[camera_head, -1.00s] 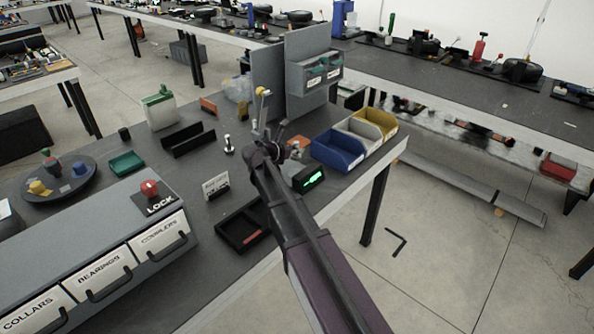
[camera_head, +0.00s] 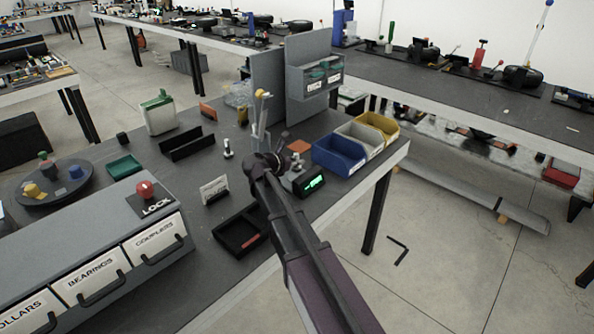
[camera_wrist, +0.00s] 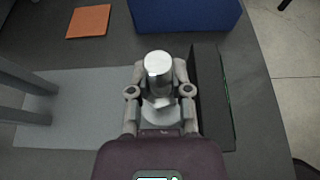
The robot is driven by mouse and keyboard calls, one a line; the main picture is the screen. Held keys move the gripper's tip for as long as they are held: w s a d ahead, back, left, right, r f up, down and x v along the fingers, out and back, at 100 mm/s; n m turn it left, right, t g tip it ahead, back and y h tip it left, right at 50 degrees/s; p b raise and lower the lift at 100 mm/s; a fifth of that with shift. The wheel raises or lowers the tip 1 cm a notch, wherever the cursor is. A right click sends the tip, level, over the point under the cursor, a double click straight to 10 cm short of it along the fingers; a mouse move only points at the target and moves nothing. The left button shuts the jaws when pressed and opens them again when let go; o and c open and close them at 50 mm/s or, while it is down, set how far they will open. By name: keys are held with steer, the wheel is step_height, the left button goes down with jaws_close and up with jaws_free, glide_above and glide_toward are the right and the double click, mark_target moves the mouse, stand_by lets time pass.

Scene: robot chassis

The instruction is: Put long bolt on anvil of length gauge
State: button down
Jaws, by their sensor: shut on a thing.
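My gripper (camera_wrist: 160,92) is shut on a silver bolt (camera_wrist: 158,65), gripped between both fingers with its broad round head towards the wrist camera. In the head view my gripper (camera_head: 268,160) is at the length gauge, and my arm hides the bolt. The gauge has a black readout box (camera_head: 310,182) with green digits and a grey upright (camera_head: 259,130) with a yellow-ball lever. In the wrist view its grey base plate (camera_wrist: 75,100) lies under the gripper, between the uprights and the readout. The anvil is hidden, and I cannot tell whether the bolt touches it.
Another silver piece (camera_head: 228,148) stands upright left of the gauge. Blue (camera_head: 338,153), white and yellow bins stand to the right. An orange square (camera_head: 300,146) lies behind the readout. A black tray (camera_head: 241,233) is in front; a grey panel (camera_head: 268,88) rises behind.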

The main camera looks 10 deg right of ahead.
mark_target(293, 169)
steer(key=shift+f+b, duration=1.35)
steer(key=shift+f, duration=0.2)
steer(key=shift+f, duration=0.15)
steer(key=c, duration=0.8)
jaws_free()
steer(key=shift+c, duration=0.2)
steer(key=shift+r, duration=0.3)
steer(key=p+v, duration=0.4)
steer(key=v, duration=0.6)
steer(key=shift+s+a, duration=0.2)
steer(key=shift+a, duration=0.05)
steer(key=shift+s+a+r+p, duration=0.2)
steer(key=shift+s+a+p, duration=0.2)
steer(key=shift+a, duration=0.15)
